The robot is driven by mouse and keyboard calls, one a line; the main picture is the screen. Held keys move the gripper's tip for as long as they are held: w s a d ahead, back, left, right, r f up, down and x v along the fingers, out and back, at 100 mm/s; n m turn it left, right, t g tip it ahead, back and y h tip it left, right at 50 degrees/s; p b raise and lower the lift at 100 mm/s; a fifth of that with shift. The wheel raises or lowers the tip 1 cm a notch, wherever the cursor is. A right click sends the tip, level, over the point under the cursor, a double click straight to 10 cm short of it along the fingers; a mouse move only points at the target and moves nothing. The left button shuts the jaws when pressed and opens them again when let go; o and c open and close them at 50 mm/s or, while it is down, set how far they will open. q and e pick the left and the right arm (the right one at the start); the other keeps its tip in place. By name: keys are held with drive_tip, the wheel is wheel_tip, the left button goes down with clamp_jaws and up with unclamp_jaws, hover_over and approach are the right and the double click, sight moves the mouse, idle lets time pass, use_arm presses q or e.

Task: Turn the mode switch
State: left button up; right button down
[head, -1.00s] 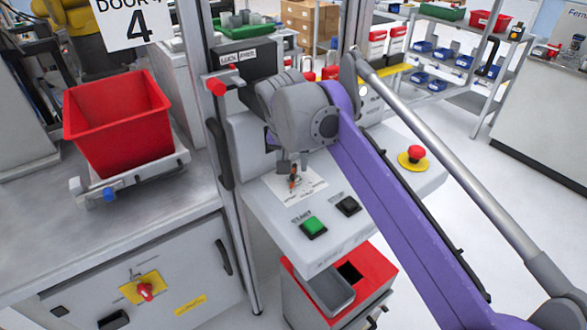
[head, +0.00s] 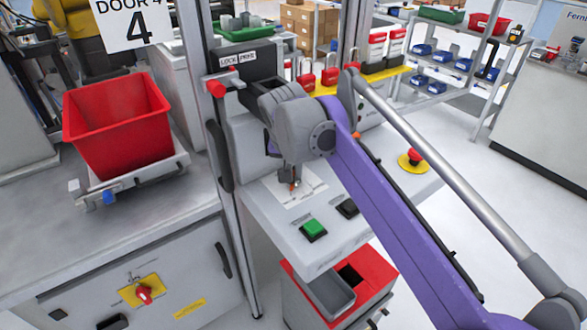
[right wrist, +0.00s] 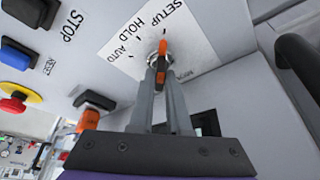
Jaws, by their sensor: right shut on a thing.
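The mode switch (right wrist: 162,58) is an orange-marked knob on a white label plate (right wrist: 195,42) printed SETUP, HOLD and AUTO. In the right wrist view the orange tip lies near the SETUP and HOLD lettering; I cannot tell exactly which mark it points to. My right gripper (right wrist: 162,68) is shut on the switch, with one grey finger on each side. In the head view the right gripper (head: 291,182) reaches down to the plate (head: 312,187) on the sloped panel and hides most of the switch. My left gripper is not in view.
A green START button (head: 313,230), a black button (head: 347,208) and a red emergency stop (head: 415,156) share the panel. A frame post (head: 222,190) stands just left of it. A red bin (head: 118,125) sits on the left bench.

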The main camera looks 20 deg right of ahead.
drive_tip(key=shift+n, duration=0.3)
drive_tip(key=n+p, duration=0.1)
drive_tip(key=n+y+p, duration=0.1)
drive_tip(key=n, duration=0.1)
drive_tip(key=shift+d+r+y, duration=0.15)
drive_tip(key=shift+y, duration=0.15)
drive_tip(key=shift+n+y+p, duration=0.9)
drive_tip(key=shift+n+p, duration=0.45)
drive_tip(key=shift+n, duration=1.15)
drive_tip(key=c, duration=0.9)
unclamp_jaws()
drive_tip(key=p+v, duration=0.1)
drive_tip(key=v, duration=0.9)
drive_tip(key=shift+s+d+r, duration=0.15)
drive_tip(key=shift+r, duration=0.1)
drive_tip(key=shift+f, duration=0.1)
